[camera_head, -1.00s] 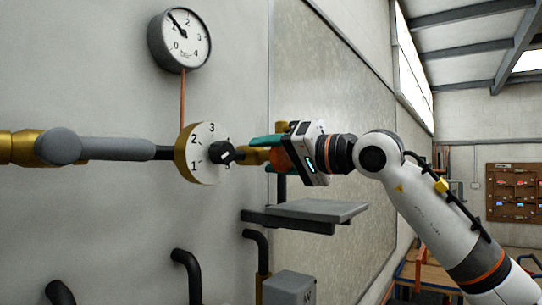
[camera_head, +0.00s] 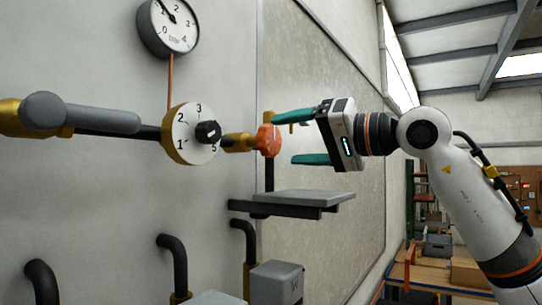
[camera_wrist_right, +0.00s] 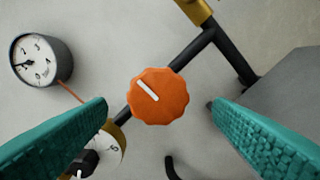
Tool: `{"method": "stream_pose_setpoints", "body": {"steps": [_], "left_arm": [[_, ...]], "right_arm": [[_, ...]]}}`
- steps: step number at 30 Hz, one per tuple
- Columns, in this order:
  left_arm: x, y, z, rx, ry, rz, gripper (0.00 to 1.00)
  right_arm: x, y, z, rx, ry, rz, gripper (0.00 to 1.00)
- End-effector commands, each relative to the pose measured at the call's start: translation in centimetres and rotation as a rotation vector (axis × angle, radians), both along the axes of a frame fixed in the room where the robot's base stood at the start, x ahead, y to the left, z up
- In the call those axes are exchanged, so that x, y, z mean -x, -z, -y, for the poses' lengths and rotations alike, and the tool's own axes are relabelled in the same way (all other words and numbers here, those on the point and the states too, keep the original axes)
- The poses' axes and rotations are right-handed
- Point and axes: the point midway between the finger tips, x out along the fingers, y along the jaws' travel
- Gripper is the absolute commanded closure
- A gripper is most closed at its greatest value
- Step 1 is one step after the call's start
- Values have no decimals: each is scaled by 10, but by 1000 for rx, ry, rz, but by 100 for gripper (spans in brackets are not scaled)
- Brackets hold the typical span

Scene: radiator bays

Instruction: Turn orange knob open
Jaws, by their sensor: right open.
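The orange knob (camera_head: 268,140) sits at the right end of the brass fitting on the pipe along the wall. In the right wrist view the knob (camera_wrist_right: 159,96) faces me, with a white line slanting from upper left to lower right. My right gripper (camera_head: 282,138) is open, its teal fingers above and below the knob's level in the head view and just to its right. In the right wrist view the fingers stand on either side of the knob, apart from it. My left gripper is not in view.
A white numbered dial (camera_head: 190,134) with a black knob is left of the orange knob. A round gauge (camera_head: 168,26) hangs above it. A grey shelf (camera_head: 300,202) juts out below my right gripper. Black bent pipes (camera_head: 175,262) stand lower down.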

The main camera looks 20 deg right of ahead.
Motion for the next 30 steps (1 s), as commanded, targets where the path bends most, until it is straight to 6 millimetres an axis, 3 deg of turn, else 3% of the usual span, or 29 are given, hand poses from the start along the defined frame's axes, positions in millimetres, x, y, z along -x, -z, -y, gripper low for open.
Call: {"method": "stream_pose_setpoints", "body": {"steps": [3,9,30], "left_arm": [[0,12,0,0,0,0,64],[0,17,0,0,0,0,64],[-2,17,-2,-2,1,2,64]], "right_arm": [[17,3,13,0,1,1,24],[32,2,24,3,0,-2,24],[33,0,25,2,-1,-1,24]]}}
